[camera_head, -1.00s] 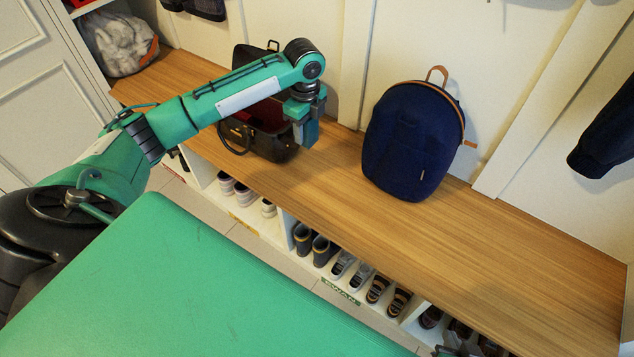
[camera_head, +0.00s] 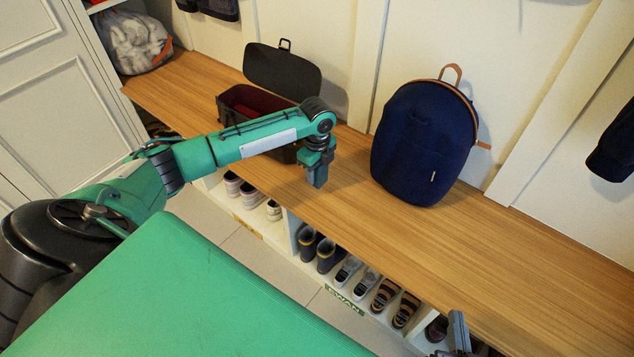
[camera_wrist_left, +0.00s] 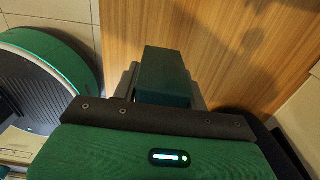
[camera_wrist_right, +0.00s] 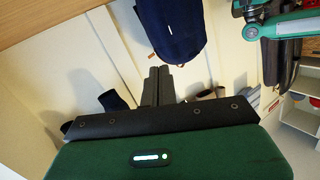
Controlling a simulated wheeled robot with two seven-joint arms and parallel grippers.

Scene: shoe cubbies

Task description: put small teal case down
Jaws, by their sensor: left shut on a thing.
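The small teal case (camera_wrist_left: 163,72) is a dark teal block in the left wrist view. My left gripper (camera_wrist_left: 163,92) is shut on it, with grey fingers at its sides. In the head view my left gripper (camera_head: 317,178) points down over the wooden bench (camera_head: 480,235), between the open black case and the navy backpack. The teal case is hard to pick out there, and I cannot tell whether it touches the bench. My right gripper (camera_head: 458,332) is at the bottom edge of the head view. In the right wrist view its fingers (camera_wrist_right: 157,82) are together and empty.
The open black case (camera_head: 283,72) with a red lining stands left of my left gripper, partly behind my arm. A navy backpack (camera_head: 425,145) stands to the right. Shoes (camera_head: 325,252) sit in cubbies below. The bench right of the backpack is clear.

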